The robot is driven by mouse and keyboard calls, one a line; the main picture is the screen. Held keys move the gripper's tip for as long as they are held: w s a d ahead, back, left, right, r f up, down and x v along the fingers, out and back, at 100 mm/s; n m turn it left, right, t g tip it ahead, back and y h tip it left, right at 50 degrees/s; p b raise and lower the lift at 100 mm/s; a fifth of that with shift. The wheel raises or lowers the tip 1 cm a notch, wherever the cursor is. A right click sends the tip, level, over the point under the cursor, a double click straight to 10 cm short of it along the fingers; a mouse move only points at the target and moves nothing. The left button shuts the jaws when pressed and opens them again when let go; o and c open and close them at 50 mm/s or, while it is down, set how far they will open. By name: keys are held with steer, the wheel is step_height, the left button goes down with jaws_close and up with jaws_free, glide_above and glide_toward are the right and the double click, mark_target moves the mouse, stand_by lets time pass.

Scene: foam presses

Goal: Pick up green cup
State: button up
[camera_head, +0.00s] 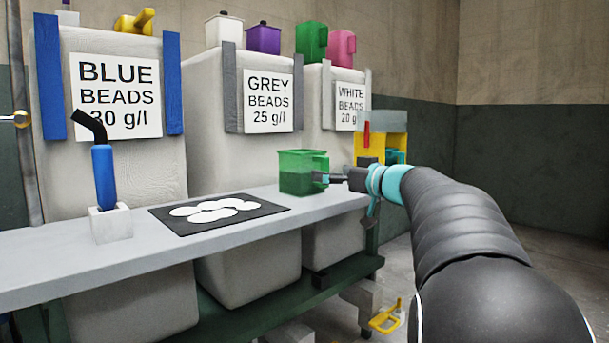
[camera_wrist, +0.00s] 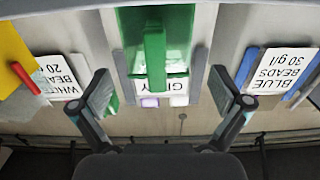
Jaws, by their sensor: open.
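A translucent green cup (camera_head: 303,173) stands upright on the grey shelf (camera_head: 330,200), with darker contents in its lower part. My gripper (camera_head: 338,178) is at its right side, close to the handle. In the wrist view, which looks upside down, the cup (camera_wrist: 187,40) is top centre with its handle pointing at me. My gripper (camera_wrist: 165,92) is open there, its two fingers spread to either side of the handle line. I cannot tell whether the handle is between the fingertips. A second green cup (camera_head: 311,42) sits on top of the bins.
A black mat (camera_head: 180,226) with white discs and a blue tool (camera_head: 104,178) in a white block lie left along the shelf. Labelled bead bins (camera_head: 110,150) stand behind. A yellow box (camera_head: 370,148) is close behind my wrist. Purple (camera_head: 263,40) and pink (camera_head: 341,48) cups stand above.

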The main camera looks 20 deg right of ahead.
mark_target(308, 173)
steer(key=p+x, duration=0.1)
steer(key=x, duration=0.4)
jaws_close()
stand_by(0.3)
